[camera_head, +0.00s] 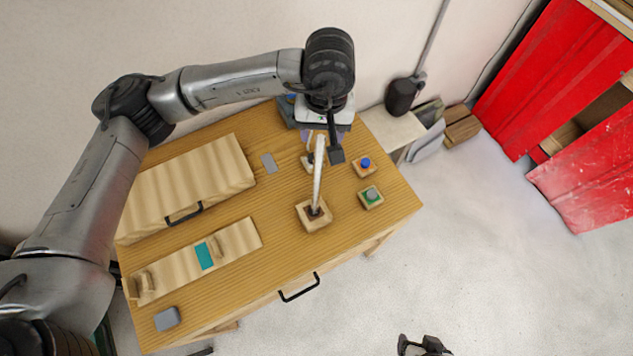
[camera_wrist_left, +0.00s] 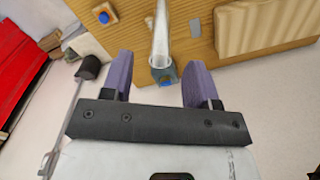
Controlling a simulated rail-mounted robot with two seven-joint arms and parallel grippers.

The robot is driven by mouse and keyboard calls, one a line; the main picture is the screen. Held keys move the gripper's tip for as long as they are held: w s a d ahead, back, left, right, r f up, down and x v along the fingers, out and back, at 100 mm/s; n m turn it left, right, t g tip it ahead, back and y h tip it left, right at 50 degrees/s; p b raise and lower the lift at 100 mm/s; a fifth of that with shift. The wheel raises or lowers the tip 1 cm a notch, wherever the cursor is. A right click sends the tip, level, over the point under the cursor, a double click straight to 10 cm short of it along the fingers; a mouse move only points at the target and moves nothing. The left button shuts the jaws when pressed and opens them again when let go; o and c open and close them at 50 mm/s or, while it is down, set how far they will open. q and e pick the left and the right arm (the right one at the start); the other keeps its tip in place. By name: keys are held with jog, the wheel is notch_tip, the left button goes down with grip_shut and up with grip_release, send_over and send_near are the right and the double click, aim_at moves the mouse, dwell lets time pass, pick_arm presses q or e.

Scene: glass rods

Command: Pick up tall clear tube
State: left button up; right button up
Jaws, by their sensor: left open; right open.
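The tall clear tube (camera_head: 318,178) stands slightly tilted in a square wooden block (camera_head: 313,222) with a dark socket, near the middle of the desk. In the left wrist view a clear tube (camera_wrist_left: 160,38) runs down from the top edge between the fingers. My left gripper (camera_head: 321,148) is open by the tube's upper end. Its two purple-padded fingers show in the left wrist view (camera_wrist_left: 159,68), apart, with a gap on either side of the tube. I cannot tell whether they touch it. My right gripper (camera_head: 424,346) is open and empty at the bottom edge, away from the desk.
A blue-button block (camera_head: 365,166) and a green block (camera_head: 371,196) stand right of the tube. A smaller block (camera_head: 307,164) and a blue-grey holder (camera_head: 287,113) are behind it. A wooden box (camera_head: 187,185) and a wooden rack (camera_head: 233,241) lie left. Bare desktop surrounds the tube's block.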

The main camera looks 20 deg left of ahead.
aim_at(321, 145)
pick_arm(q)
jog(key=shift+f+p, duration=0.3)
jog(key=shift+f, duration=0.05)
notch_tip(321, 145, down, 3)
jog(key=shift+s+a+f+p, duration=0.1)
jog(key=shift+f+p, duration=0.05)
jog(key=shift+p, duration=0.5)
jog(key=shift+f, duration=0.5)
grip_shut()
